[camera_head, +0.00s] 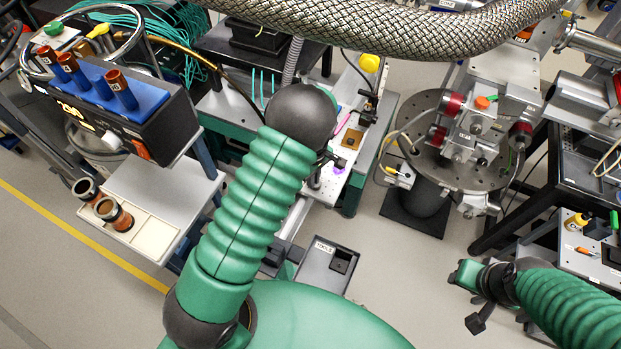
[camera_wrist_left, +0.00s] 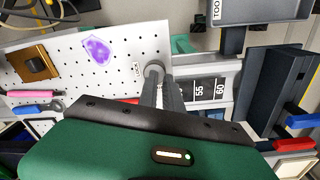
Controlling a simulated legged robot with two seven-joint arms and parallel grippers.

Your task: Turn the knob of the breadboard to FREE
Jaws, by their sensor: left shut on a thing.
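The breadboard (camera_wrist_left: 60,75) is a white perforated plate in the left wrist view. It also shows in the head view (camera_head: 352,125), partly behind my left arm.
A scale marked 55 and 60 (camera_wrist_left: 205,89) lies right of the knob. A grey TOOLS box (camera_head: 330,268) is near the breadboard. A brown block (camera_wrist_left: 35,66) and a pink-handled tool (camera_wrist_left: 30,94) lie on the breadboard. A braided hose (camera_head: 400,30) crosses above.

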